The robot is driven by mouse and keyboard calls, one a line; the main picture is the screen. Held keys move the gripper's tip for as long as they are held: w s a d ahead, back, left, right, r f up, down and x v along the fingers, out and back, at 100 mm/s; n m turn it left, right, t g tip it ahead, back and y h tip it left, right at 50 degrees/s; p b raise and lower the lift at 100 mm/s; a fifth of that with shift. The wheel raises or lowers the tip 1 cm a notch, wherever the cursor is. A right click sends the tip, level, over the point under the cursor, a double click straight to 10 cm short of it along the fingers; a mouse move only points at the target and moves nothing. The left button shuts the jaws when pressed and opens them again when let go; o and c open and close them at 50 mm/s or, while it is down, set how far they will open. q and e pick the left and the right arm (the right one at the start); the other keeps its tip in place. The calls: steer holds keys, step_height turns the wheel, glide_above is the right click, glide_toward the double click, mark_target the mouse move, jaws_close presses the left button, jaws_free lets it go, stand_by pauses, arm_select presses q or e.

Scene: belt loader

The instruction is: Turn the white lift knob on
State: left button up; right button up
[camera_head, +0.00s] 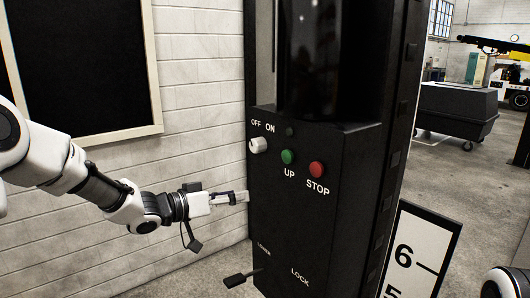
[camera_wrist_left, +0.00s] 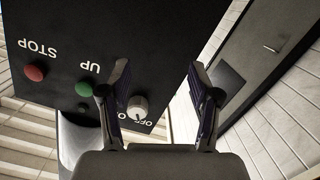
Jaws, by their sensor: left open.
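The white lift knob (camera_head: 258,145) sits on the black control panel (camera_head: 300,230), under the OFF and ON labels. Its pointing direction is too small to tell. My left gripper (camera_head: 240,198) is open and empty, left of the panel and lower than the knob in the head view. In the left wrist view the panel appears upside down, and the knob (camera_wrist_left: 138,107) shows between the two fingers of my left gripper (camera_wrist_left: 158,75), closer to the left finger. No finger visibly touches the knob. My right gripper is not in view.
A green UP button (camera_head: 288,157) and a red STOP button (camera_head: 317,169) are right of the knob. A black lever (camera_head: 242,278) sticks out low, near LOWER and LOCK labels. A white brick wall (camera_head: 200,100) stands behind my left arm.

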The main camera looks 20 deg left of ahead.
arm_select(q)
steer(key=t, duration=0.1)
glide_toward(253, 148)
steer(key=w+f, duration=0.3)
step_height(253, 148, up, 3)
steer(key=s+d+p, duration=0.1)
steer(key=s+d, duration=0.1)
steer(key=shift+m+t, duration=0.3)
steer(key=x, duration=0.2)
steer(key=p+x, duration=0.1)
steer(key=x, duration=0.2)
steer(key=a+x, duration=0.1)
steer(key=x, duration=0.1)
steer(key=shift+w+d+f+p, duration=0.3)
steer(key=shift+w+f, duration=0.1)
steer(key=shift+w, duration=0.3)
steer(key=shift+s+d+r, duration=0.2)
steer(key=shift+s, duration=0.1)
steer(key=shift+w+a+f, duration=0.1)
steer(key=shift+a, duration=0.05)
steer(key=c, duration=0.4)
steer(key=shift+w, duration=0.1)
steer(key=c, duration=0.6)
steer(key=shift+c, duration=0.7)
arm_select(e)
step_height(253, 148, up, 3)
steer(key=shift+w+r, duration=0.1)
